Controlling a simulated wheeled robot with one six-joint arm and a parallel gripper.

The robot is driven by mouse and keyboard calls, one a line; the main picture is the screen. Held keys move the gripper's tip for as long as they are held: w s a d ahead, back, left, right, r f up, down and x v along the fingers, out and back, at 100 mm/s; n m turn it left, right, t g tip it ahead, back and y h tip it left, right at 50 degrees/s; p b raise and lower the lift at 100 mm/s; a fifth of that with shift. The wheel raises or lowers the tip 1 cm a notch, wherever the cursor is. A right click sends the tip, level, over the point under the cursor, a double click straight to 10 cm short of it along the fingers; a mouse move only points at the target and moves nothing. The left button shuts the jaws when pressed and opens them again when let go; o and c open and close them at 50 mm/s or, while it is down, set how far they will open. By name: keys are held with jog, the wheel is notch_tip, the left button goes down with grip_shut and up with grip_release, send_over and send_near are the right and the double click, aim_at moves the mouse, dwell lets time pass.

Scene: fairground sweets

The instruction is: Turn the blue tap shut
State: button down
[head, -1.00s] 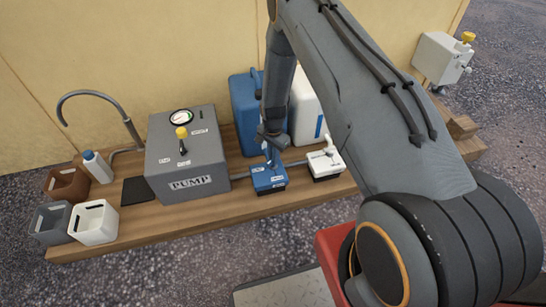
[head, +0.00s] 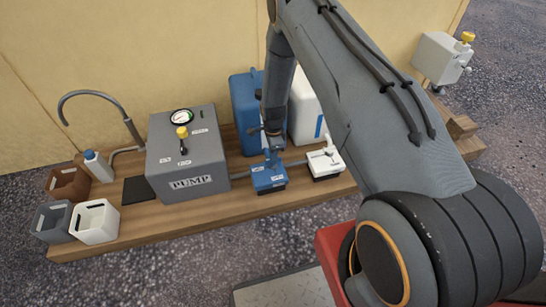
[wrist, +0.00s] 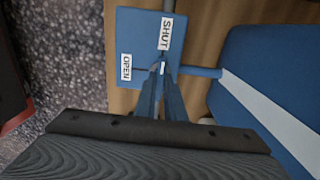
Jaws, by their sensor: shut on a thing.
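The blue tap (head: 268,182) is a blue box on the plank, in line with the pipe right of the pump. In the wrist view the tap's blue top (wrist: 138,30) carries a SHUT label (wrist: 166,33) and an OPEN label (wrist: 126,67). My gripper (head: 273,150) reaches down onto the tap from above. In the wrist view my gripper (wrist: 160,82) is shut on the tap's handle at the middle of the top. The fingers hide most of the handle, so I cannot tell exactly which way it points.
A white tap (head: 325,168) stands close on the right. The grey pump box (head: 190,165) is on the left. A blue canister (head: 243,105) and a white canister (head: 303,118) stand close behind. Open containers are at the far left.

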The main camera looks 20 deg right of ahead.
dwell(0.3)
jog(key=c, duration=1.8)
grip_release()
jog(key=shift+c, duration=0.2)
notch_tip(320, 180, up, 8)
jog(key=shift+f+p, duration=0.1)
jog(key=shift+p, duration=0.75)
